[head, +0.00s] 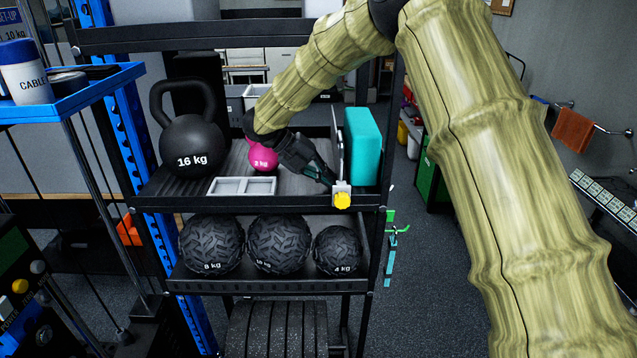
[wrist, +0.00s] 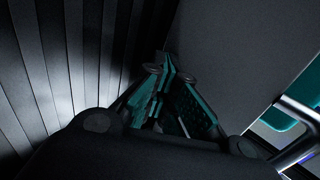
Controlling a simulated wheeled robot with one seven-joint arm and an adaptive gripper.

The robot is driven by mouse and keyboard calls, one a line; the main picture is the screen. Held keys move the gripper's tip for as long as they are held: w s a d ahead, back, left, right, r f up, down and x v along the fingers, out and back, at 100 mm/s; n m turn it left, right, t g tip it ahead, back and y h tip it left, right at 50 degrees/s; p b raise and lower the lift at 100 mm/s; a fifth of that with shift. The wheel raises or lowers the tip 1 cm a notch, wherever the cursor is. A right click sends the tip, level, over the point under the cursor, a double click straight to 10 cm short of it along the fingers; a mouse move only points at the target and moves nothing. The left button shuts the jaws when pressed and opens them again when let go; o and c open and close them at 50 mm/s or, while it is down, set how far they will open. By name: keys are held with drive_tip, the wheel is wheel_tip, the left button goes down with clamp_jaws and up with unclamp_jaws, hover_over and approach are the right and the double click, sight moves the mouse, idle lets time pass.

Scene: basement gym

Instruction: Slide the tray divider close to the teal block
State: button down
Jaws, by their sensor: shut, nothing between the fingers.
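The tray divider (head: 337,145) is a thin upright dark panel on the right part of the upper shelf. A white clamp with a yellow knob (head: 342,200) sits at its front foot. The teal block (head: 362,147) stands just right of the divider, with a narrow gap seeming to lie between them. My gripper (head: 328,178) is shut and empty, low on the divider's left side. In the wrist view, its fingertips (wrist: 172,68) lie beside the grey divider face (wrist: 235,60); I cannot tell if they touch. Part of the teal block (wrist: 287,118) shows beyond the divider.
On the upper shelf, a black 16 kg kettlebell (head: 190,140), a pink weight (head: 262,156) and a light grey compartment tray (head: 243,187) stand left of my gripper. Textured black balls (head: 278,243) fill the lower shelf. A blue-framed tray (head: 110,85) juts in at left.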

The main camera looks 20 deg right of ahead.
drive_tip(key=shift+s+d, duration=0.25)
drive_tip(key=shift+d, duration=0.65)
